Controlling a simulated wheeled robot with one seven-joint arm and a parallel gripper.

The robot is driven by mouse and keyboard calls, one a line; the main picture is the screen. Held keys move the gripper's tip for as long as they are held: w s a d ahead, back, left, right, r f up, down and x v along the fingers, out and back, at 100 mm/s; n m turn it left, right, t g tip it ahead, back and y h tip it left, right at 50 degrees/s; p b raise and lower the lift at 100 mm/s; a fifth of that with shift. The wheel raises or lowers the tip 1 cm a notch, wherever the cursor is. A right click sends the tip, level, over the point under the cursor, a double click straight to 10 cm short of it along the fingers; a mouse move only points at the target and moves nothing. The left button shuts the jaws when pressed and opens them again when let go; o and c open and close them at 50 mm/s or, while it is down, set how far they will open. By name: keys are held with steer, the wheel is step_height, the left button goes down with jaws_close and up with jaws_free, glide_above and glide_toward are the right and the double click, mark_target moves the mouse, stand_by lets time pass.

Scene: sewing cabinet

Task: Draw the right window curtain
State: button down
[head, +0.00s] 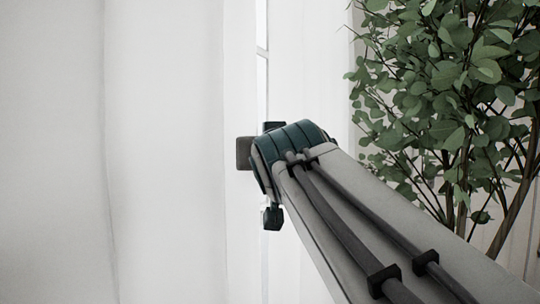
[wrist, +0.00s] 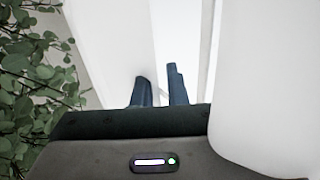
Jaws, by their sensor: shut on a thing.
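The right window curtain (head: 312,60) is a white sheet hanging between the narrow window strip and the plant in the head view. It also shows in the wrist view as a white panel (wrist: 112,45) left of centre. My gripper (wrist: 160,90) has its two dark fingers close together at this curtain's inner edge, shut on the cloth; the exact pinch is small and partly hidden. In the head view, my wrist hides most of the fingers and the cloth between them. A bright strip of window (head: 262,75) shows beside the curtain.
Another white curtain (head: 165,150) with soft vertical folds fills the left of the head view, close to my gripper. A leafy green plant (head: 440,95) stands at the right, next to my arm. It also shows at the left of the wrist view (wrist: 35,75).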

steer(key=shift+s+a, duration=0.1)
steer(key=c, duration=1.6)
jaws_free()
steer(key=shift+o, duration=0.7)
steer(key=shift+s+a, duration=0.15)
steer(key=shift+s, duration=0.05)
steer(key=shift+w, duration=0.1)
